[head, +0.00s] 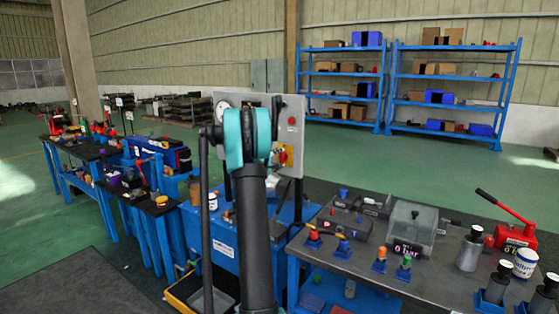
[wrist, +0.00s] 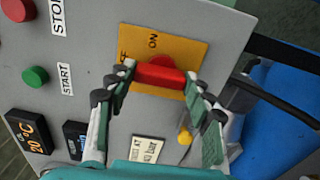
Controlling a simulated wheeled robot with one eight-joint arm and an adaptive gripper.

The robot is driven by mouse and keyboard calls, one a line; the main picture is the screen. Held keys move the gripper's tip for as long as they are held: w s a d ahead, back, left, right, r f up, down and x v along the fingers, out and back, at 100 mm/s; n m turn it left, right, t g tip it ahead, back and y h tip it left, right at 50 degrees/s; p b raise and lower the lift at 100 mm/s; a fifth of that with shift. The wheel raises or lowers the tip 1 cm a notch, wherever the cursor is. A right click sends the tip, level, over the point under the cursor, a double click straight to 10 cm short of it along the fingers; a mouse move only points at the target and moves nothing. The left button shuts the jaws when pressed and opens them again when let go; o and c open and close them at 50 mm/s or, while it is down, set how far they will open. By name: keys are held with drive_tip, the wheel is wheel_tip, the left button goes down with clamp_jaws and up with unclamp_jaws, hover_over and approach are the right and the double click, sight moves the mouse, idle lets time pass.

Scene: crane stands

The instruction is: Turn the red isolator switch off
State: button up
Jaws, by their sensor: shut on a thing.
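The red isolator switch (wrist: 160,73) sits on a yellow plate (wrist: 190,48) on a grey control panel (wrist: 95,25). The plate reads "ON" at its upper part, and an "OFF" label at its left is partly covered by a finger. My gripper (wrist: 160,80) has a fingertip at each end of the red handle and is shut on it. The handle lies nearly level across the wrist view. In the head view, the yellow plate (head: 287,152) shows just right of my arm, which hides most of the gripper and the panel's middle.
The panel also carries a red STOP button (wrist: 18,8), a green START button (wrist: 34,77), a temperature display (wrist: 30,130) and a yellow-tipped part (wrist: 184,136). A workbench (head: 385,270) with valves and a red hand pump (head: 515,236) stands right.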

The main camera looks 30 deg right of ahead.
drive_tip(key=o, duration=1.1)
drive_tip(key=shift+o, duration=0.2)
drive_tip(key=shift+a, duration=0.15)
drive_tip(key=v, duration=1.1)
drive_tip(key=shift+s+a, duration=0.2)
drive_tip(key=shift+a, duration=0.15)
drive_tip(key=shift+f, duration=0.1)
drive_tip(key=s+a+f+m+g+y, duration=0.1)
drive_tip(key=s+a+f+y, duration=0.4)
drive_tip(key=s+a, duration=0.6)
drive_tip(key=s+a+f+m+y, duration=0.2)
drive_tip(key=s+a+f+y, duration=0.4)
drive_tip(key=s+a+f, duration=0.3)
drive_tip(key=s+a+f+m+g+y, duration=0.1)
drive_tip(key=s+a+f+y, duration=0.4)
drive_tip(key=s+a, duration=1)
drive_tip(key=a+f, duration=0.3)
drive_tip(key=shift+s+a+m+g+y, duration=0.2)
drive_tip(key=shift+a+m+g+y, duration=0.05)
drive_tip(key=shift+m+g+y, duration=0.05)
